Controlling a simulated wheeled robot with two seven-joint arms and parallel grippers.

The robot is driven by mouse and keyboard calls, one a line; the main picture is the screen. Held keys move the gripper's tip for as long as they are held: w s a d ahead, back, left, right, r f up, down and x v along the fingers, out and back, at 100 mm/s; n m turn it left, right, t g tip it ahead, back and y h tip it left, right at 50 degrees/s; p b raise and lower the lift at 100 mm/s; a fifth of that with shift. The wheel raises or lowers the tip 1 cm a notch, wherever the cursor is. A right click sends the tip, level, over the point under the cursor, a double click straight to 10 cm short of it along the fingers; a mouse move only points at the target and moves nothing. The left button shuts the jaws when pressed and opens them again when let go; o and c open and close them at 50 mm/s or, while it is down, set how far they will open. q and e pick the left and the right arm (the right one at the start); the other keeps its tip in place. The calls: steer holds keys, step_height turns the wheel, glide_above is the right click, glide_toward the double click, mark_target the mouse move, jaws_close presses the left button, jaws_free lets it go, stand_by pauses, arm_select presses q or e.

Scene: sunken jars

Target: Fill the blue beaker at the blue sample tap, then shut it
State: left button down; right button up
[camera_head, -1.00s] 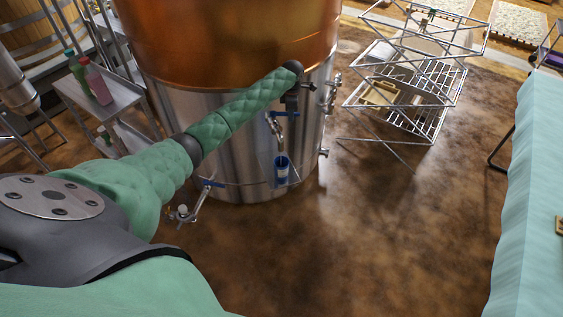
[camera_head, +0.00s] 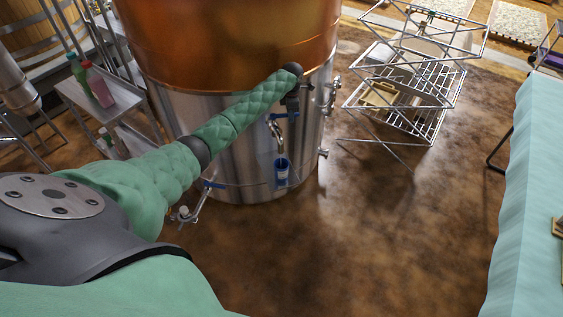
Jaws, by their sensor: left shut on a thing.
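The blue beaker (camera_head: 282,172) is upright at the front of the metal tank, directly under the spout of the blue sample tap (camera_head: 276,130). The tap has a blue handle (camera_head: 284,115) that lies roughly level. My left gripper (camera_head: 292,104) is at the right part of this handle, shut on it; its fingertips are small and dark here. The level inside the beaker is too small to tell. My right gripper is not in view.
The large tank (camera_head: 235,150) has a copper upper part. A lower valve with a blue lever (camera_head: 211,184) sits to the left. More fittings (camera_head: 332,92) stick out at its right. A wire rack (camera_head: 415,90) stands right of it. Brown floor in front is clear.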

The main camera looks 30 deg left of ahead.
arm_select(q)
steer(key=n, duration=0.1)
steer(key=a+n+p, duration=0.1)
steer(key=w+n+p, duration=0.1)
steer(key=shift+a+f, duration=0.25)
steer(key=shift+f, duration=0.05)
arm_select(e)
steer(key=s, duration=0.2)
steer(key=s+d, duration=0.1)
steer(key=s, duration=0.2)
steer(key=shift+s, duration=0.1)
arm_select(q)
steer(key=shift+r+p, duration=0.1)
steer(key=shift+p, duration=0.2)
steer(key=c, duration=1.5)
jaws_free()
steer(key=shift+c, duration=0.2)
steer(key=o, duration=0.3)
steer(key=shift+a, duration=0.15)
steer(key=shift+o, duration=0.2)
steer(key=shift+w, duration=0.2)
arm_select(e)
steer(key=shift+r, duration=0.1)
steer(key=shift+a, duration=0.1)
